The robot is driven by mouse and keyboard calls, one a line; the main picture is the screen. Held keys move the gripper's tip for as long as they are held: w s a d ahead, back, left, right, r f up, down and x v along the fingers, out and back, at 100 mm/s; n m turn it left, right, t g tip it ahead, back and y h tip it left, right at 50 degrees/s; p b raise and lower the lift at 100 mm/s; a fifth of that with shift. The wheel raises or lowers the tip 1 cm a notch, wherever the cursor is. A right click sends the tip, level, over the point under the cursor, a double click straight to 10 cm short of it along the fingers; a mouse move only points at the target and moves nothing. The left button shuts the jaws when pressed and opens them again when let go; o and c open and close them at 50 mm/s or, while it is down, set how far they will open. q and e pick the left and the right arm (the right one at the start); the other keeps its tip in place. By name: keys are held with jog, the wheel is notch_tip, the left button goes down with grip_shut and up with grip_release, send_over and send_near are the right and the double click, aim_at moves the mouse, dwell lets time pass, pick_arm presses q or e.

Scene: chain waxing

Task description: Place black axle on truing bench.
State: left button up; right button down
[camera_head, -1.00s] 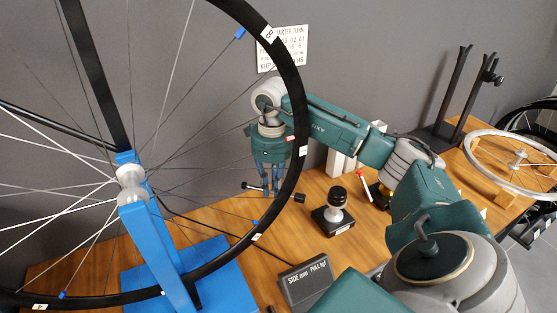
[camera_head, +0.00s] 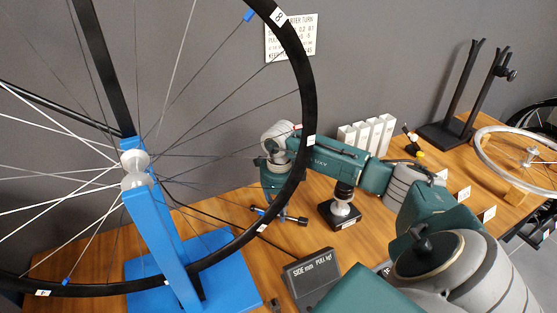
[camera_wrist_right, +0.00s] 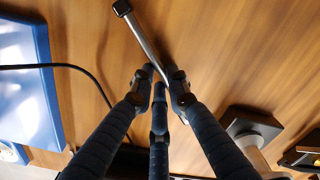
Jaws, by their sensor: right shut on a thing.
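My right gripper (camera_head: 272,209) is low over the wooden bench (camera_head: 378,222), partly behind the wheel rim. It is shut on the black axle, a thin rod with a dark knob (camera_head: 302,221) sticking out to the right. In the right wrist view, the fingertips (camera_wrist_right: 160,84) pinch the axle (camera_wrist_right: 146,42). It looks metallic there, with a dark block at its far end. The axle lies slantwise close over the wood (camera_wrist_right: 215,45); I cannot tell whether it touches. My left gripper is not in view.
A large black-rimmed wheel (camera_head: 311,110) stands in a blue stand (camera_head: 155,235) at left. A dark box gauge (camera_head: 312,275), a black-based round-topped piece (camera_head: 340,213) and white upright blocks (camera_head: 368,136) are nearby. A black forked stand (camera_head: 450,130) and a silver wheel (camera_head: 480,150) are at right.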

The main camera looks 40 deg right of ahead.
jog(key=c, duration=1.7)
grip_release()
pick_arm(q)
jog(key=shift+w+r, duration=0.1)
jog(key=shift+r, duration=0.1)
